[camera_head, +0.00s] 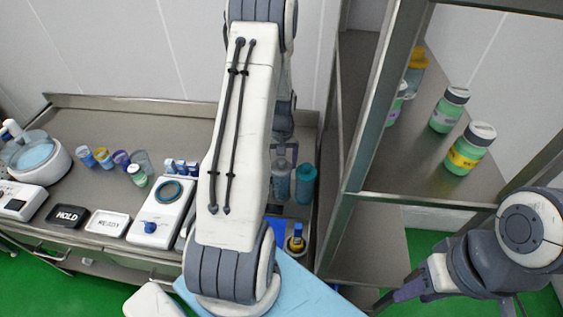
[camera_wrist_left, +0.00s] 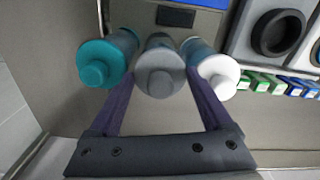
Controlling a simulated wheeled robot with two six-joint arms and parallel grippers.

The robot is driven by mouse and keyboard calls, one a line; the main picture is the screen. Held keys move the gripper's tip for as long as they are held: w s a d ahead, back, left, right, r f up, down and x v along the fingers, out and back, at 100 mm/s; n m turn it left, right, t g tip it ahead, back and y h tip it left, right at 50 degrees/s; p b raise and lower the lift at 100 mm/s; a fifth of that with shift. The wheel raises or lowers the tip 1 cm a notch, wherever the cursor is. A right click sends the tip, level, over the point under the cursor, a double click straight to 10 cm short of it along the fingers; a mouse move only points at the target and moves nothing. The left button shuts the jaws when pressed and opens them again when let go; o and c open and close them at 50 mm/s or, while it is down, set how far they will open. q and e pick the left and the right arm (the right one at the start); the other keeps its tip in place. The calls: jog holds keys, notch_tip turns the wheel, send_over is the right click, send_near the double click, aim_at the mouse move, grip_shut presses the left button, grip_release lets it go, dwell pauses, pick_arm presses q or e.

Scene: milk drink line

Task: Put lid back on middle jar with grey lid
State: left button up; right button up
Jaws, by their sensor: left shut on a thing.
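Three jars stand in a row in the left wrist view: one with a teal lid (camera_wrist_left: 100,65) at left, one with a grey lid (camera_wrist_left: 160,68) in the middle, one with a white lid (camera_wrist_left: 217,76) at right. My left gripper (camera_wrist_left: 158,78) has its purple fingers on either side of the grey lid and is shut on it. The jar under the grey lid is mostly hidden, so I cannot tell whether the lid is seated. In the head view a teal jar (camera_head: 305,184) stands right of a greyish one (camera_head: 281,182). My right gripper (camera_head: 408,289) shows only partly.
A metal shelf (camera_head: 405,165) at right holds green jars, one with a yellow label (camera_head: 466,150). The counter at left carries cups, a dial device (camera_head: 160,212), and HOLD (camera_head: 67,216) and READY (camera_head: 108,223) trays. The neighbouring jars stand close beside my left fingers.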

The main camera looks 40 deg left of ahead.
dwell(0.3)
pick_arm(q)
jog(key=o, duration=1.6)
jog(key=shift+c, duration=0.2)
jog(key=shift+r, duration=0.1)
jog(key=shift+r+p, duration=2.7)
jog(key=shift+r, duration=0.75)
grip_shut()
jog(key=shift+f, duration=0.25)
